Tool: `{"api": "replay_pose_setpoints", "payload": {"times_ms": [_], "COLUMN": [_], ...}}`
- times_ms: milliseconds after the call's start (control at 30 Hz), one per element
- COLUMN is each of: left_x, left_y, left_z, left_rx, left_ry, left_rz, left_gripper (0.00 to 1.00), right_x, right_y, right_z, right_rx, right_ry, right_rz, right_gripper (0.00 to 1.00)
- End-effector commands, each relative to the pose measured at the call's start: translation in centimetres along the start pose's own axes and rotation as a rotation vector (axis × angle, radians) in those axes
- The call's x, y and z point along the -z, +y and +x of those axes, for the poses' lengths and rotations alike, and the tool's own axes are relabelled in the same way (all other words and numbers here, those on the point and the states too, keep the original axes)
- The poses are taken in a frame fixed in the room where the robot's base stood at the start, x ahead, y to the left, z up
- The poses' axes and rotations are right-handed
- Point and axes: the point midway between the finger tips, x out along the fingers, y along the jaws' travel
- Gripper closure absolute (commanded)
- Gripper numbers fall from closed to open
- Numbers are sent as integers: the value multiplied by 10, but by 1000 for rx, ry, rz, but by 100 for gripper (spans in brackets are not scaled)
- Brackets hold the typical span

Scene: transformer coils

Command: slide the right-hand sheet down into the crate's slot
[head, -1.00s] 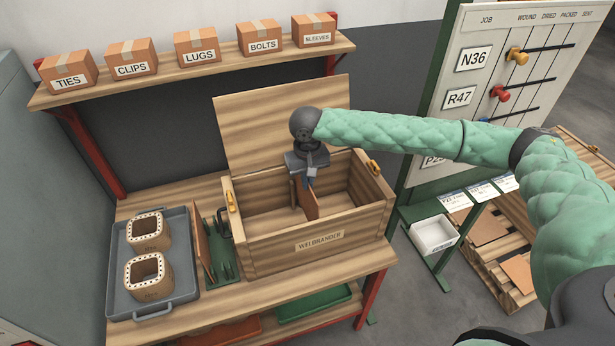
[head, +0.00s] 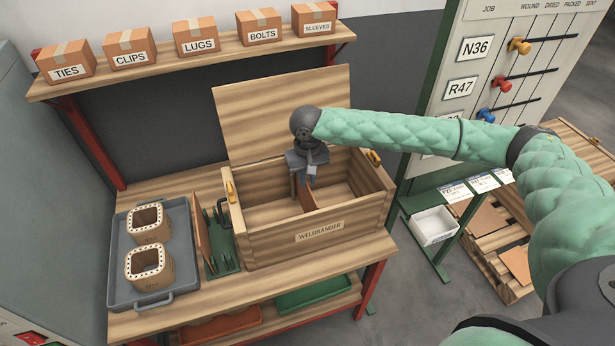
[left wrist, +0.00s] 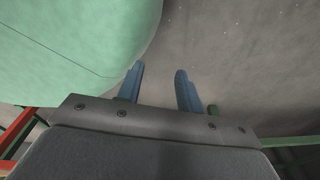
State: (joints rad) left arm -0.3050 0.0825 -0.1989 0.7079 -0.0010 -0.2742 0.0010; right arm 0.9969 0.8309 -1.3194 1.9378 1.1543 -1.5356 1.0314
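The wooden crate (head: 262,243) stands on the bench with its lid up. A thin brown sheet (head: 308,198), which I take as the right-hand sheet, stands upright inside it near the middle. Its lower part is down between the crate's walls; its bottom edge and the slot are hidden. My right gripper (head: 309,176) points down over the crate, its fingers shut on the sheet's upper edge. Another brown sheet (head: 202,236) stands in the green rack (head: 226,262) left of the crate. My left gripper (left wrist: 160,88) is open and empty in the left wrist view, over grey floor.
A grey tray (head: 182,290) with two wooden coil blocks (head: 149,267) lies left of the rack. The raised lid (head: 275,120) stands behind the crate. Labelled boxes (head: 195,36) line the shelf above. A job board (head: 460,100) and a white bin (head: 433,226) are at right.

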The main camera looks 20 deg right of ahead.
Motion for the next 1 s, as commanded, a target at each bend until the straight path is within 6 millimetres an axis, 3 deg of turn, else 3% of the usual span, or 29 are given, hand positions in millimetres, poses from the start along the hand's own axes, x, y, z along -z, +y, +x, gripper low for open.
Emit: {"api": "replay_pose_setpoints", "payload": {"times_ms": [200, 467, 533, 600, 633, 1000], "left_x": [-15, -18, -4, 28, 35, 74], "left_y": [2, 4, 3, -3, -3, -1], "left_z": [0, 4, 6, 6, 6, 4], "left_rx": [-2, -3, -2, 3, 3, 2], "left_ry": [-16, -22, -10, 20, 25, 49], "left_rz": [0, 0, 0, 0, -1, -1], "left_gripper": [64, 64, 64, 64, 64, 64], "right_x": [0, 1, 1, 1, 1, 1], "right_y": [0, 0, 0, 0, 0, 0], "right_z": [0, -6, -13, -23, -27, -73], "right_rx": [0, 0, 1, 1, 1, 1], "right_ry": [0, 1, 2, 2, 3, 1], "right_rz": [0, 0, 1, 0, 0, 0], "right_gripper": [70, 70, 70, 70, 70, 70]}}
